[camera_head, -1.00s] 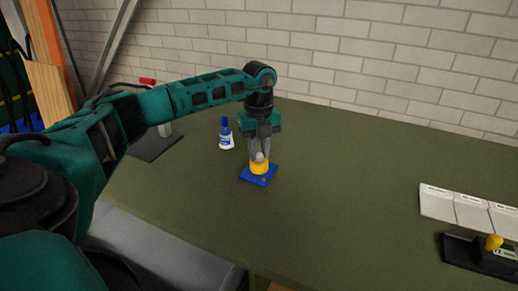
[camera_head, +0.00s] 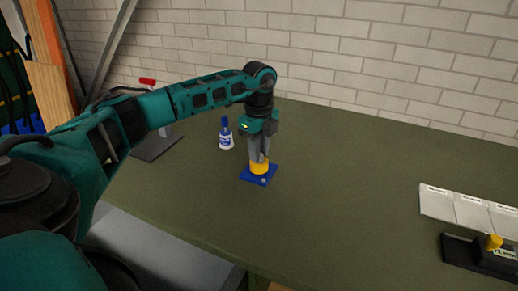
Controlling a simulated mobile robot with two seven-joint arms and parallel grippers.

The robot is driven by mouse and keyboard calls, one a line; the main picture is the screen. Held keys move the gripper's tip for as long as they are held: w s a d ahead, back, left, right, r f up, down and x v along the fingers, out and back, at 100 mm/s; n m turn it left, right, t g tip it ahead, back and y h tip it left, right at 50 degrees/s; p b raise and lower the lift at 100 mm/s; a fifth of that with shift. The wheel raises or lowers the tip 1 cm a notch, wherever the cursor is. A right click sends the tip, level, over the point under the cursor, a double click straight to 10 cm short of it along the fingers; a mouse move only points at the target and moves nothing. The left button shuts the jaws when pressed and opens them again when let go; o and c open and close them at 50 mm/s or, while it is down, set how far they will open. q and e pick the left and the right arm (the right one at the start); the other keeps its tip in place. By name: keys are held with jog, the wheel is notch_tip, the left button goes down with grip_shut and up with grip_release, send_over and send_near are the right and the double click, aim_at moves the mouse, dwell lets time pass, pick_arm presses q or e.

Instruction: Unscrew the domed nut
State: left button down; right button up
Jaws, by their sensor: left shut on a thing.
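The yellow domed nut (camera_head: 259,168) stands on a small blue base plate (camera_head: 252,178) on the green table. My left gripper (camera_head: 259,158) points straight down from above. Its fingers are shut on the top of the yellow nut and hide part of it. Any thread under the nut is hidden. My right gripper is not in view.
A white bottle with a blue cap (camera_head: 226,138) stands just left of the blue plate. White labelled trays (camera_head: 437,202) and a black block with a yellow knob (camera_head: 494,243) are at the right. The green table (camera_head: 340,180) is clear between.

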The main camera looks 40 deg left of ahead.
pick_arm(q)
jog(key=n, duration=0.4)
jog(key=c, duration=1.1)
grip_release()
jog(key=shift+c, duration=0.2)
jog(key=m, duration=0.3)
jog(key=shift+m, duration=1)
